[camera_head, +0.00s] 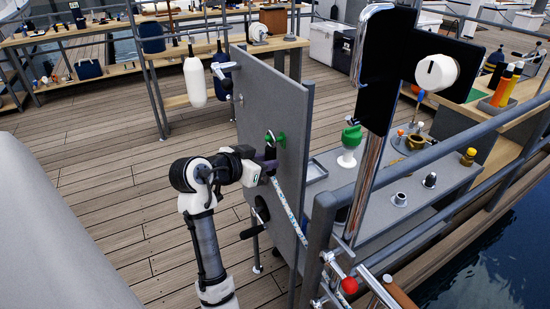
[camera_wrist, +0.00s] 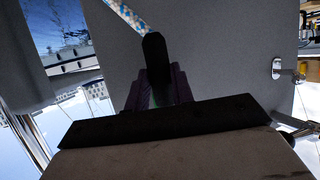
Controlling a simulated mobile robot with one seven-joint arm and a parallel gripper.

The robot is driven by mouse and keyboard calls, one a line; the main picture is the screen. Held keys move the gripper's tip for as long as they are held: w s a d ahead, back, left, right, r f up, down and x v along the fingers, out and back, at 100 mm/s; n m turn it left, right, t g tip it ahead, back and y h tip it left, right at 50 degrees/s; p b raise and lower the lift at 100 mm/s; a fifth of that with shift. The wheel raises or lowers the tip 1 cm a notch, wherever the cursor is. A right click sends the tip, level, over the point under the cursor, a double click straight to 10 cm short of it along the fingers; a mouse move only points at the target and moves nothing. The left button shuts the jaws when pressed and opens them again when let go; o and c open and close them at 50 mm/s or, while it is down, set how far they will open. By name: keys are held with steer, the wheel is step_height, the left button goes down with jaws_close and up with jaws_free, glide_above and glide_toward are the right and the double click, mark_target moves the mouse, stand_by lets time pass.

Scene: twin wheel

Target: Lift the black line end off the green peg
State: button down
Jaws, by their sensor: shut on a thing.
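The green peg (camera_head: 280,138) sticks out of the upright grey panel in the head view. The black line end (camera_head: 270,151) is right at it; whether it still sits around the peg is too small to tell. A blue-and-white rope (camera_head: 290,212) runs down from the black end along the panel. My gripper (camera_head: 266,165) is at the panel just below the peg. In the wrist view, my gripper's dark purple fingers (camera_wrist: 160,88) are shut on the black line end (camera_wrist: 154,52). A trace of green shows between the fingers; most of the peg is hidden there.
The grey panel (camera_head: 262,90) stands close in front of my gripper. A black handle (camera_head: 252,231) juts out lower on it. Open deck (camera_head: 110,180) lies left of my arm.

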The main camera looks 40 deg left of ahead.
stand_by(0.3)
steer(key=shift+s+a+r, duration=0.1)
steer(key=shift+s+a, duration=0.3)
steer(key=shift+s, duration=0.5)
steer(key=shift+s+a, duration=0.35)
steer(key=shift+s, duration=0.5)
steer(key=s+a, duration=0.2)
steer(key=s, duration=0.4)
steer(key=shift+s+a, duration=0.25)
steer(key=shift+a, duration=0.1)
